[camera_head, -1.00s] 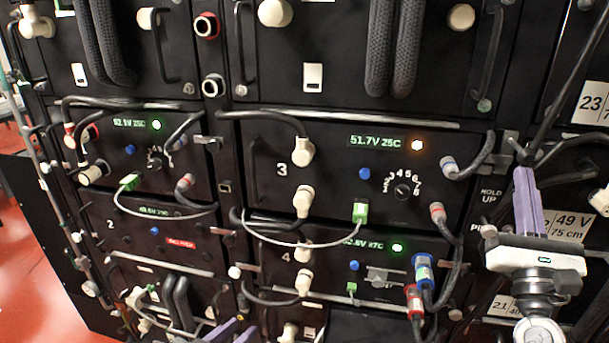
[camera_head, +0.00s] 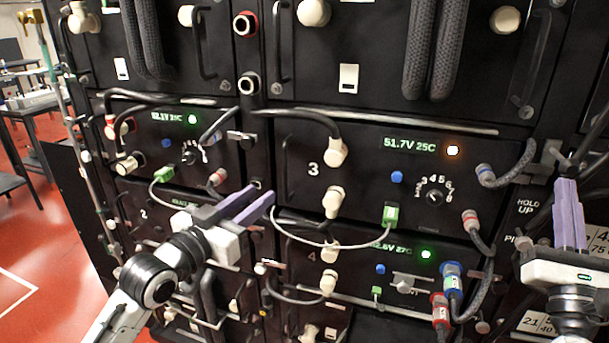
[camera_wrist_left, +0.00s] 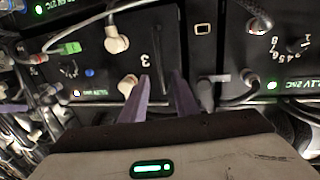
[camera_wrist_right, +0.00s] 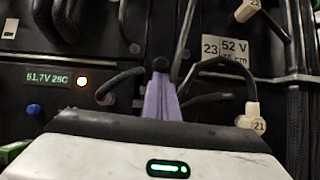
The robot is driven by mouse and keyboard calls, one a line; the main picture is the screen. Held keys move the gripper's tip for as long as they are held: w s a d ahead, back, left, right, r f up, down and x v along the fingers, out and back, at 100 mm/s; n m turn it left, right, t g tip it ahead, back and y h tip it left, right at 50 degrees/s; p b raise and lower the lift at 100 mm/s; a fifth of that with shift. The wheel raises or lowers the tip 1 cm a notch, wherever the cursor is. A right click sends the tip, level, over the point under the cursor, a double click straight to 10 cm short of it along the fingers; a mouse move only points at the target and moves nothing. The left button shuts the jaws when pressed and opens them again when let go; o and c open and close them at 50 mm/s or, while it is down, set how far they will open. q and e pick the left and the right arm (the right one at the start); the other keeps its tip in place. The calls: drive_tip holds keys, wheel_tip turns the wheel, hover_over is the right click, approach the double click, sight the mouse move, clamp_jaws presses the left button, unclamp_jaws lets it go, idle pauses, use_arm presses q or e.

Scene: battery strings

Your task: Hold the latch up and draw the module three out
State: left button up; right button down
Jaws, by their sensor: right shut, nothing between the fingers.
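Module three (camera_head: 370,165) is a black panel marked 3, with a 51.7V 25C display, an amber light and a dial. It sits flush in the rack, with a dark handle (camera_head: 289,182) at its left side. The metal latch (camera_head: 551,153) is at its right edge, above the HOLD UP label. My left gripper (camera_head: 258,198) is open, its purple fingers pointing toward the handle side; in the left wrist view there is a gap between them. My right gripper (camera_head: 569,187) is shut and empty, its tips just below and right of the latch. Whether they touch it is unclear.
Cables run over module three's face: a black one on the upper white plug (camera_head: 335,152), a grey one on the green plug (camera_head: 390,215), and leads at the blue-ringed (camera_head: 486,174) and red-ringed (camera_head: 470,219) connectors. Module four (camera_head: 345,265) is directly below. Open red floor lies left.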

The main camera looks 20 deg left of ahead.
sight(284, 177)
use_arm(q)
drive_tip(key=w, duration=0.3)
drive_tip(key=w+d, duration=0.1)
drive_tip(key=w, duration=0.3)
drive_tip(key=w+d, duration=0.1)
drive_tip(key=w, duration=0.3)
drive_tip(key=shift+d, duration=0.1)
clamp_jaws()
idle(1.1)
